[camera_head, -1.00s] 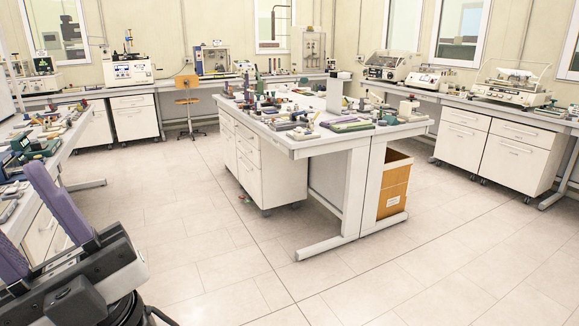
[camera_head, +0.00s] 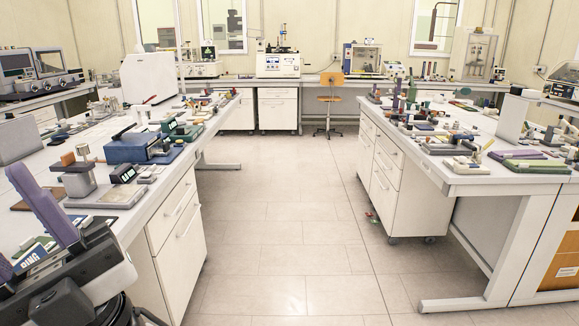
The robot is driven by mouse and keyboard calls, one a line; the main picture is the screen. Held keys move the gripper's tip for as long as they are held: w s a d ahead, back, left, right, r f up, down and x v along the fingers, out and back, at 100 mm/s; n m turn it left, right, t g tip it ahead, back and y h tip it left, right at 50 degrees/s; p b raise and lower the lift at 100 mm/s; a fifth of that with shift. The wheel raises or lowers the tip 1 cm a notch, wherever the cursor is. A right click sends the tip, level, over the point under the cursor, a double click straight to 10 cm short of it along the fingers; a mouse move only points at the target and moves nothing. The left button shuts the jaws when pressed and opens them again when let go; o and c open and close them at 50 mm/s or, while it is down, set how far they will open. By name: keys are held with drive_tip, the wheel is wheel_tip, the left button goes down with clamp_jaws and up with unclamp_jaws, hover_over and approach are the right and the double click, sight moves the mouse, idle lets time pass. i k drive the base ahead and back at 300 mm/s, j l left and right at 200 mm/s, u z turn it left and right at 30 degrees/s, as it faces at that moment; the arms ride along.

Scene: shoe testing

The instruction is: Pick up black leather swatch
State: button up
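I cannot pick out a black leather swatch with certainty; the bench items are small and crowded. A dark brown flat piece (camera_head: 30,197) lies on the left bench (camera_head: 222,119), partly hidden behind my gripper's finger. My gripper (camera_head: 10,214) is at the lower left, with purple fingers pointing up. Its fingers stand apart with nothing seen between them, so it looks open.
A blue device (camera_head: 135,148) and a grey plate (camera_head: 105,196) sit on the left bench. A cluttered island bench (camera_head: 480,187) stands at the right.

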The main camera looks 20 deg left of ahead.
sight(90, 222)
drive_tip(key=i+u, duration=0.55)
drive_tip(key=u, duration=0.15)
drive_tip(key=i+l+u, duration=0.1)
drive_tip(key=i+u, duration=0.2)
drive_tip(key=i+l+u, duration=0.2)
drive_tip(key=i+u, duration=0.25)
drive_tip(key=i+l+u, duration=0.4)
drive_tip(key=j, duration=0.1)
